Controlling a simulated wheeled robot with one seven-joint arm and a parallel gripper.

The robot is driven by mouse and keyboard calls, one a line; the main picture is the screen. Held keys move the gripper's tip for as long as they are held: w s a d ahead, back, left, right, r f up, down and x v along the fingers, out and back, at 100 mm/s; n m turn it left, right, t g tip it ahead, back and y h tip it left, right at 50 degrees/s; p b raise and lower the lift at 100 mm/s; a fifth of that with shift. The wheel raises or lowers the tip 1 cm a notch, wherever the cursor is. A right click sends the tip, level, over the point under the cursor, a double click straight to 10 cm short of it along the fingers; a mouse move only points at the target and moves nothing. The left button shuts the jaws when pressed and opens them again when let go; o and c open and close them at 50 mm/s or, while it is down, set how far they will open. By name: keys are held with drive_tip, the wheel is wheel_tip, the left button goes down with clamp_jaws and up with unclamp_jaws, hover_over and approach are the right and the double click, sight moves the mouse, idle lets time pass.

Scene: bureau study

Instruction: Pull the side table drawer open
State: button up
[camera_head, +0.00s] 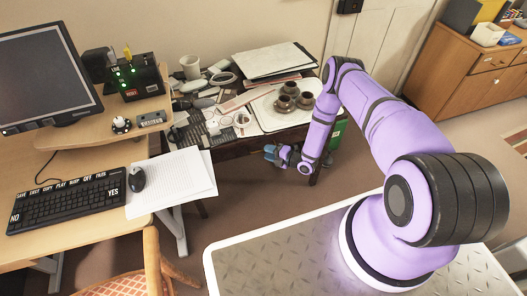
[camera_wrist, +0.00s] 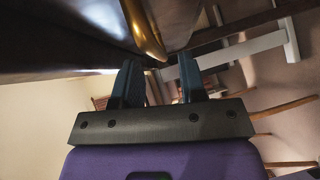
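The side table (camera_head: 232,149) stands in the middle of the head view, with a dark wooden front below its cluttered top. My gripper (camera_head: 271,153) is low in front of that front, at its right part. In the wrist view my gripper (camera_wrist: 158,72) has its two dark fingers apart with a gap between them. A curved brass handle (camera_wrist: 148,32) on a dark glossy face (camera_wrist: 75,35) lies just beyond the fingertips, its near end lined up with the gap. I cannot tell whether the fingers touch it. The drawer's outline is not clear in either view.
Cups on a tray (camera_head: 270,117), papers (camera_head: 273,62) and small items crowd the side table's top. A desk (camera_head: 90,160) with monitor and keyboard stands left, a wooden chair (camera_head: 152,260) below it. Brown floor (camera_head: 235,200) is open before the side table.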

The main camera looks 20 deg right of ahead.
drive_tip(key=shift+x, duration=1.35)
clamp_jaws()
